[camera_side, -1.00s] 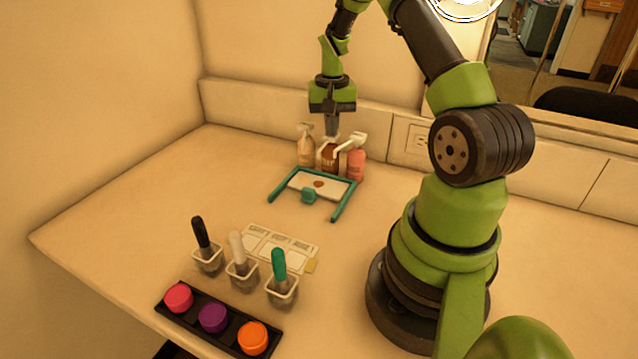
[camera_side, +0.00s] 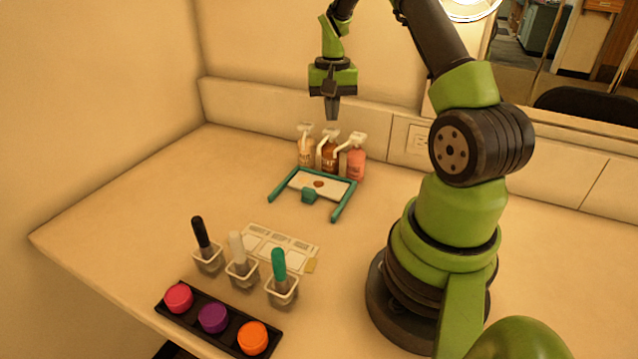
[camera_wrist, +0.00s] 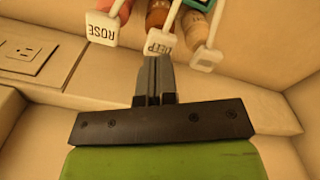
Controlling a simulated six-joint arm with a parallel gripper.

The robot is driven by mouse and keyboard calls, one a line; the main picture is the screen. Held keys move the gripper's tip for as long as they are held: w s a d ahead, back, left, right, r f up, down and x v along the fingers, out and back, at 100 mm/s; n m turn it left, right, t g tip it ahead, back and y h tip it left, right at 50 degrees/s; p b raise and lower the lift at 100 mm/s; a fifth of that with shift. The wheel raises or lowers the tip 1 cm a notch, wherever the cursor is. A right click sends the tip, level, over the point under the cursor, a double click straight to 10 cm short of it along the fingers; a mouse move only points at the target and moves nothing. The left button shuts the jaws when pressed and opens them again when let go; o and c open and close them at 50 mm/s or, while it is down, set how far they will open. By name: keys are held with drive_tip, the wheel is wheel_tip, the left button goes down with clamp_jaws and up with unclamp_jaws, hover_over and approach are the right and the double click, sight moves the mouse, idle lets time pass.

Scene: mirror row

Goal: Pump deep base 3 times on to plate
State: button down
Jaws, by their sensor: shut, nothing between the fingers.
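The deep base bottle is the brown middle one (camera_side: 328,158) of three pump bottles at the back. Its white pump head reads DEEP in the wrist view (camera_wrist: 161,46). My gripper (camera_side: 332,117) is shut and empty, pointing down just above that pump head and apart from it. In the wrist view the shut fingertips (camera_wrist: 153,62) lie close by the DEEP label. The white plate (camera_side: 300,182) lies in front of the bottles within a teal frame (camera_side: 345,203). A brown blob of base (camera_side: 319,183) is on the plate.
A pink bottle (camera_side: 356,165), whose head reads ROSE in the wrist view (camera_wrist: 103,28), stands at right. A beige bottle (camera_side: 305,154) stands at left. Brushes in cups, a pale palette (camera_side: 278,246) and a black tray (camera_side: 190,311) are nearer the front. The left table area is clear.

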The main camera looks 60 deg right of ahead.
idle(0.4)
drive_tip(key=shift+r, duration=3)
drive_tip(key=w+a+r+n+t, duration=0.1)
drive_tip(key=a+r+n+t, duration=0.1)
drive_tip(key=a+r, duration=0.65)
drive_tip(key=s+a+r+n+t+y, duration=0.1)
drive_tip(key=s+a+n+t, duration=0.1)
drive_tip(key=s+a, duration=0.4)
drive_tip(key=s+a+r+n+t+y, duration=0.1)
drive_tip(key=s+a+r+n+t, duration=0.1)
drive_tip(key=s+a, duration=0.5)
drive_tip(key=a+n+t, duration=0.1)
drive_tip(key=a+n, duration=0.1)
drive_tip(key=a, duration=0.4)
drive_tip(key=shift+a, duration=0.4)
drive_tip(key=shift+s, duration=0.1)
